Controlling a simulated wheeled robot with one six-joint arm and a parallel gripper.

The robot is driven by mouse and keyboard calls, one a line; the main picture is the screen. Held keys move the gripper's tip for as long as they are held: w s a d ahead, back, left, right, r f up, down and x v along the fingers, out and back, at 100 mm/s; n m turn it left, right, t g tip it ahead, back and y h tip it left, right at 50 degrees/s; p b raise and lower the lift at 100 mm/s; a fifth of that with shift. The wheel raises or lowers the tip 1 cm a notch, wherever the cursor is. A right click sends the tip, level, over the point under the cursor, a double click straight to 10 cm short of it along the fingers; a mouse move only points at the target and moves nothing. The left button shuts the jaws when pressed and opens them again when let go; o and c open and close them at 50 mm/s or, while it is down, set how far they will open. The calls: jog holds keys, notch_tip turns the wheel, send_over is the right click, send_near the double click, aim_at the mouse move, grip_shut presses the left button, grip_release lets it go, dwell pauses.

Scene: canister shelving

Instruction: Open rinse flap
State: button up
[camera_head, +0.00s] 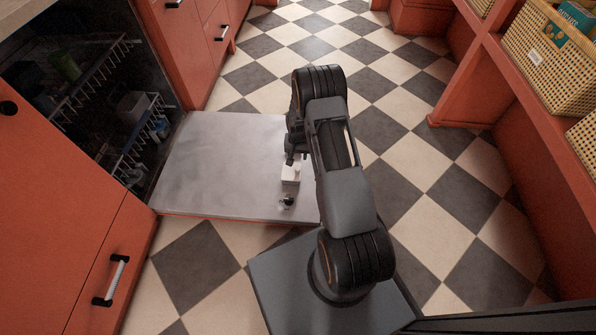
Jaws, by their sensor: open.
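The dishwasher door (215,160) is folded down flat, its grey inner face up. Near its right part is a small white block-like piece (290,175), and just below it in the picture is a small dark round piece with a pale rim (286,202). One of these may be the rinse flap; I cannot tell which, nor whether a flap is raised. My gripper (291,158) is open and points down at the upper end of the white piece. Whether it touches that piece is unclear. My arm hides the door's right edge there.
The open dishwasher (75,85) at left holds racks with several dishes. Red cabinets (60,240) with handles flank it. A red shelf unit (480,75) with woven baskets (550,50) stands at right. The checkered floor (390,90) is clear beyond the door and to the right.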

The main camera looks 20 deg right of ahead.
aim_at(298, 169)
notch_tip(298, 169, down, 10)
jog(key=b, duration=0.3)
jog(key=shift+f+b, duration=0.2)
jog(key=shift+b, duration=0.15)
jog(key=shift+c, duration=0.2)
grip_shut()
